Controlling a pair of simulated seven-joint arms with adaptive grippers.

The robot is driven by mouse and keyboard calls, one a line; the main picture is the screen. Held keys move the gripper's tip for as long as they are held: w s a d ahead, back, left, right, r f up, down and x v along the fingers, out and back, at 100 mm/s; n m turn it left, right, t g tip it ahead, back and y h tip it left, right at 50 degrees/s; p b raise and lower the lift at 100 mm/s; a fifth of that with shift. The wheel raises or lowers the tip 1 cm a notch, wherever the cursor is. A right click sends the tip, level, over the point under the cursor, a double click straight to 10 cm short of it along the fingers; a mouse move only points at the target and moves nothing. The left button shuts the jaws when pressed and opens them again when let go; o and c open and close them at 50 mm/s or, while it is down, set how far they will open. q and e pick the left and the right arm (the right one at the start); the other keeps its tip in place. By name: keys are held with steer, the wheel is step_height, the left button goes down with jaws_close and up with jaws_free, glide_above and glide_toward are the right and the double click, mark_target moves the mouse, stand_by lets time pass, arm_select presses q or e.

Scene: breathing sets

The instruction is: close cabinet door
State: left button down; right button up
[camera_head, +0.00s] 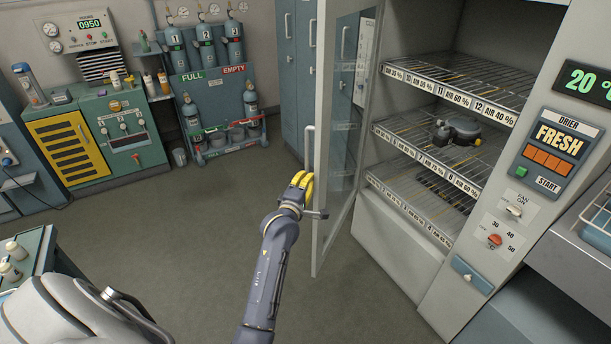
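The drying cabinet's glass door (342,130) stands open in the head view, swung out to the left of the cabinet (398,245) and seen almost edge-on. A pale vertical handle (309,150) is on its near edge. One arm of mine comes in from the bottom, left of centre; I take it as the left. Its gripper with yellow fingers (301,184) is beside the door's outer face, just below the handle. I cannot tell whether it touches the door or how far its fingers are apart. My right gripper is not in view.
Wire shelves (455,80) fill the cabinet, with a dark mask-like item (457,131) on the middle one. A control panel (550,150) is at right. A cylinder rack (215,95) and a green machine (95,135) stand at the back left. The floor (190,235) left of the door is clear.

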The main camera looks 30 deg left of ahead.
arm_select(q)
steer(key=shift+d, duration=0.85)
steer(key=shift+a, duration=0.1)
